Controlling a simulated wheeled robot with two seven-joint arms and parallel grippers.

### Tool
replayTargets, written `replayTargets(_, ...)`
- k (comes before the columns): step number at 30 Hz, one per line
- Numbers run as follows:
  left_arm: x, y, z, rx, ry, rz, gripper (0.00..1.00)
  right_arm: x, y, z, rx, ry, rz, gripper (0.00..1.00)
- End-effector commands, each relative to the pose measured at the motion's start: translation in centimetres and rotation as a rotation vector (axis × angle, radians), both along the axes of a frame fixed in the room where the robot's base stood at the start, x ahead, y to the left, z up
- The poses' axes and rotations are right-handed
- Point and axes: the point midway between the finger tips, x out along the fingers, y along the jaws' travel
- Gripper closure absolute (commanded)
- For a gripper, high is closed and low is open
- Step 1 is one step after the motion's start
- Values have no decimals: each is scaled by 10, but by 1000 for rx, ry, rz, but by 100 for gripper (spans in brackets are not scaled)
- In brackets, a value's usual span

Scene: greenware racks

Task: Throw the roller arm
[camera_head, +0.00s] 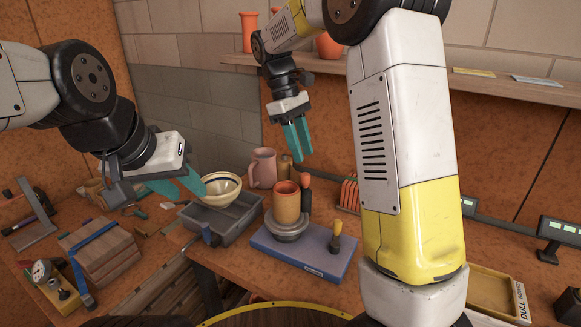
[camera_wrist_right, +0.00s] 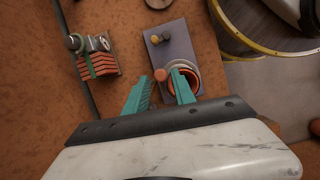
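A blue-grey machine base (camera_head: 330,259) stands on the bench, with a round grey wheel carrying an orange-brown cup (camera_head: 286,203). A lever with a red-orange knob (camera_head: 305,181) stands upright behind the cup; it may be the roller arm. A second, shorter handle with a yellow-brown top (camera_head: 336,229) stands at the base's right side. My right gripper (camera_head: 300,142) is open and empty above and behind the machine. In the right wrist view, the red knob (camera_wrist_right: 160,75) shows between the open fingertips (camera_wrist_right: 160,82), apparently beyond them. My left gripper (camera_head: 188,186) is open and empty near the bowl.
A cream bowl (camera_head: 222,187) sits over a grey tray (camera_head: 243,214) left of the machine. A pink mug (camera_head: 263,167) stands behind it. A rack with red-orange slats (camera_head: 349,194) is to the right, also in the right wrist view (camera_wrist_right: 98,66).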

Motion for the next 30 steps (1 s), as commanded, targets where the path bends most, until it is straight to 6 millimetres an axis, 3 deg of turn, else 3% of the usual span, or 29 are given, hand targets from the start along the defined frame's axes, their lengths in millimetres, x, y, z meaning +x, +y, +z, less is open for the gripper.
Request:
replayTargets(8,0,0,0,0,0,0,64,8,6,-14,-41,45,43,69)
replayTargets(21,0,0,0,0,0,0,64,-6,-14,-72,-40,43,41,69)
replayTargets(30,0,0,0,0,0,0,64,-8,-17,-80,-40,40,41,69)
